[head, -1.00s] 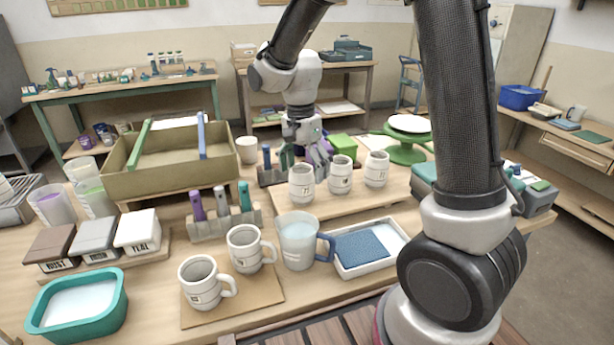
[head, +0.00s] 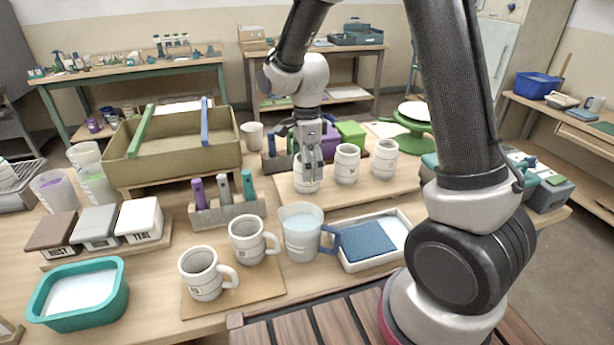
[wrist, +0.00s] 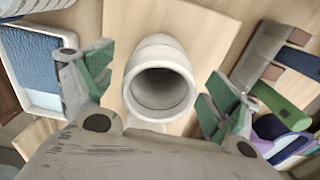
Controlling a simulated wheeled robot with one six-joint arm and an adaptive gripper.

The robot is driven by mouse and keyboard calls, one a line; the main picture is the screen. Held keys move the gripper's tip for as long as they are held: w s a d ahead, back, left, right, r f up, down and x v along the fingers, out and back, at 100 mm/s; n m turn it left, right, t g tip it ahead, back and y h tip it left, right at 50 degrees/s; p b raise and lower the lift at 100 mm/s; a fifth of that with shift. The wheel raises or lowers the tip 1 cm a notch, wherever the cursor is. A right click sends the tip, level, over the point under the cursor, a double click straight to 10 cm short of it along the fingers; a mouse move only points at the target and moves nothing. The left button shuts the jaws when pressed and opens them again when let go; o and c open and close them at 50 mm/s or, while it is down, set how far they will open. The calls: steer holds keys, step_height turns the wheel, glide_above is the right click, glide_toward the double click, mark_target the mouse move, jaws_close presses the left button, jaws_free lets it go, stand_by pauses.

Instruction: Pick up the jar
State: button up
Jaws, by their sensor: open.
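A white jar (head: 308,183) stands upright on a wooden board (head: 420,180), the leftmost of three similar jars in a row. The middle jar (head: 347,165) and the right jar (head: 384,160) stand beside it. My gripper (head: 310,158) is right over the leftmost jar and partly covers its top. In the wrist view the open mouth of a white jar (wrist: 161,82) lies between my two spread green-padded fingers (wrist: 155,88). The jar looks empty, and neither finger appears to touch it.
A tool block (head: 228,209), a measuring jug (head: 300,232) and two mugs (head: 205,275) stand in front. A white tray with a blue sponge (head: 365,242) is at front right. Purple and green blocks (head: 350,134) stand close behind the jars.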

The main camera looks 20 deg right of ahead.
steer(key=shift+f, duration=0.95)
steer(key=c, duration=1.4)
